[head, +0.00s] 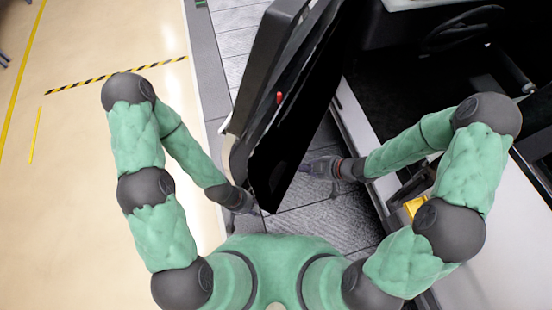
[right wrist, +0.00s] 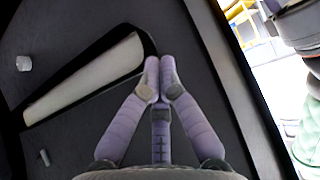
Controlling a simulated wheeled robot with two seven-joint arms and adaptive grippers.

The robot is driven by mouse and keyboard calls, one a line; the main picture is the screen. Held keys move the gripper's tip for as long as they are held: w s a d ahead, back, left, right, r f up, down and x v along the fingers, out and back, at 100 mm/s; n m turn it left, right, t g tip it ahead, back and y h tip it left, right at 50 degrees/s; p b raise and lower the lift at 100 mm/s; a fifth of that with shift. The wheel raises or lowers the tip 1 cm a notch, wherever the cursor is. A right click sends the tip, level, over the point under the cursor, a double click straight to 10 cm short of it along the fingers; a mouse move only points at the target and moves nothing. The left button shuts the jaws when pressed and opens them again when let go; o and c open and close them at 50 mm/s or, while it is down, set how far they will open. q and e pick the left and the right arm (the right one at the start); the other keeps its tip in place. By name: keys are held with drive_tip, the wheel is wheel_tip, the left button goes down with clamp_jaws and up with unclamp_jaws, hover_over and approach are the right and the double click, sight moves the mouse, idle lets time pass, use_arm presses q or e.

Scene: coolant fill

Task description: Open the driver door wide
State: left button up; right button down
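The driver door (head: 290,110) stands open in the middle of the head view, swung out from the vehicle body. Its dark inner panel (right wrist: 75,130) fills most of the right wrist view, with a long pale recess (right wrist: 85,78) in it. My right gripper (head: 305,168) is on the inner side of the door, its tips close to the panel. In the right wrist view its fingers (right wrist: 160,66) are together with nothing seen between them. My left gripper (head: 252,209) is at the door's near lower edge, on the outer side; its fingers are partly hidden and too small to read.
The vehicle's dark cabin opening (head: 410,75) and sill (head: 355,125) lie to the right of the door. A yellow object (head: 415,206) shows beside my right arm. Open beige floor (head: 60,200) with a black-and-yellow strip (head: 110,77) lies to the left.

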sight(267, 164)
use_arm(q)
drive_tip(key=shift+a+f+b, duration=0.1)
drive_tip(key=shift+f+b, duration=1.45)
use_arm(e)
drive_tip(key=shift+w+a+r+x, duration=0.1)
drive_tip(key=shift+a+r+x, duration=0.25)
drive_tip(key=shift+x, duration=1.85)
drive_tip(key=shift+w+a+r+x, duration=0.1)
drive_tip(key=shift+a+r+x, duration=0.2)
drive_tip(key=shift+x, duration=1.85)
drive_tip(key=shift+a+r+x, duration=0.25)
drive_tip(key=shift+r+x, duration=0.1)
drive_tip(key=shift+x, duration=1.85)
